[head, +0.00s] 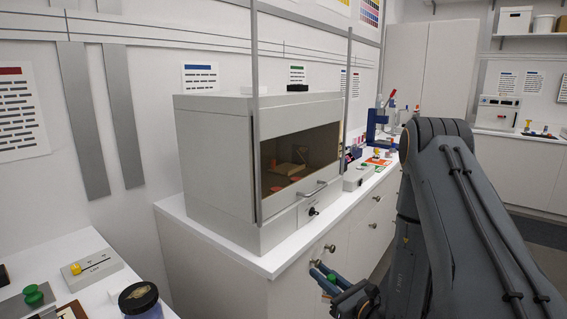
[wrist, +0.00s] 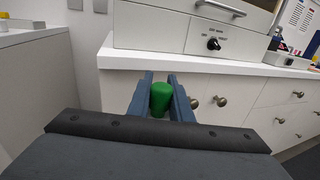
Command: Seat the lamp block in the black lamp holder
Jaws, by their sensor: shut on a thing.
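My gripper (head: 322,270) is low in the middle of the head view, in front of the drawers and below the counter's edge. It is shut on a green rounded block (wrist: 161,97), which sits between the two blue fingers in the wrist view. The green block also shows in the head view (head: 332,279). Its lower part is hidden, and I cannot tell for sure that it is the lamp block. A small black item (head: 298,87) lies on top of the grey cabinet; I cannot tell whether it is the black lamp holder.
The grey cabinet (head: 212,150) with a glazed front and bar handle stands on the white counter (head: 262,262). Drawer knobs (head: 330,248) stick out near my gripper. At lower left are a green knob (head: 33,293), a yellow-knobbed plate (head: 95,268) and a dark-lidded jar (head: 140,300).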

